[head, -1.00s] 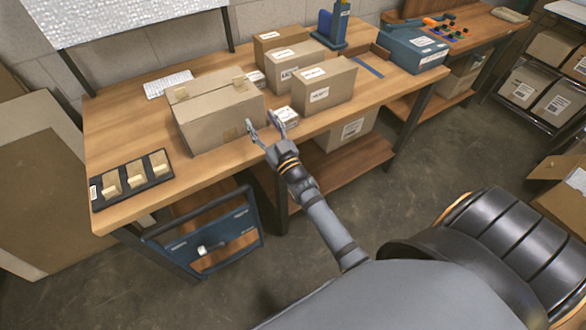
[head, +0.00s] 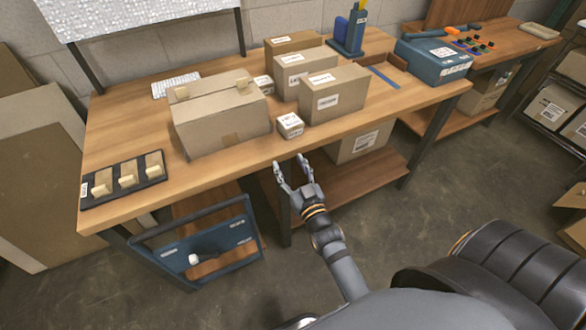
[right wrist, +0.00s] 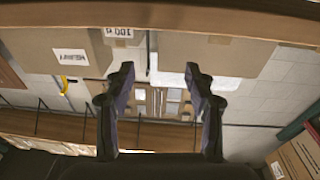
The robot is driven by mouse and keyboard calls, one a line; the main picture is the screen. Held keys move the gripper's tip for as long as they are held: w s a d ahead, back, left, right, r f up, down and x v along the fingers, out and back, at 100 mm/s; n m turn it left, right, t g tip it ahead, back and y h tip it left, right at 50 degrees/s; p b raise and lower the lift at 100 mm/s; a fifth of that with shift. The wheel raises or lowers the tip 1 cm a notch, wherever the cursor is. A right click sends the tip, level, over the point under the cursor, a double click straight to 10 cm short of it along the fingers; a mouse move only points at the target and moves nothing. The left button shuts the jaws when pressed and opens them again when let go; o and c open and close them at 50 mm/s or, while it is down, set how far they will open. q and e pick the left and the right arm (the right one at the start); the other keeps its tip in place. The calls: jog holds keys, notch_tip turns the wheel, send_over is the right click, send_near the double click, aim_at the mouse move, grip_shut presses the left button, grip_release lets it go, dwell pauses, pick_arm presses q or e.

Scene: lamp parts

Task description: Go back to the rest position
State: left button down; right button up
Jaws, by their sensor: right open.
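My right gripper (head: 289,176) is open and empty in the head view, in front of the workbench's front edge. The right wrist view shows its two fingers (right wrist: 157,100) apart with nothing between them. A small white-labelled box (head: 290,125) stands on the bench near the front edge, just beyond the fingertips and apart from them. A large brown carton (head: 222,122) stands to its left, and a taller labelled carton (head: 340,95) to its right. My left gripper does not show.
The wooden workbench (head: 120,205) has a black tray (head: 98,202) with wooden blocks at its left end. A blue panel frame (head: 215,260) stands below the bench front. A blue box (head: 432,62) sits at the right.

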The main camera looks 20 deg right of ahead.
jog(key=shift+d+f+g, duration=0.4)
jog(key=shift+f+g, duration=0.1)
jog(key=shift+f, duration=0.1)
jog(key=s+f+g+p, duration=0.1)
jog(key=s+f+g, duration=0.3)
jog(key=f, duration=1)
jog(key=s+f+g+p, duration=0.1)
jog(key=s+f+g, duration=0.3)
jog(key=f, duration=1)
jog(key=s+d+f+g+p, duration=0.1)
jog(key=s+d+f+g, duration=0.1)
jog(key=s+f, duration=0.4)
jog(key=s+d+f+g, duration=0.2)
jog(key=s+f, duration=0.4)
jog(key=s, duration=0.9)
jog(key=s+d+f+g+p, duration=0.1)
jog(key=s+d+f+g, duration=0.2)
jog(key=s+f, duration=0.3)
jog(key=s+g, duration=0.1)
jog(key=s, duration=0.3)
jog(key=shift+s+n+g+p, duration=0.25)
jog(key=shift+n+g+p, duration=0.05)
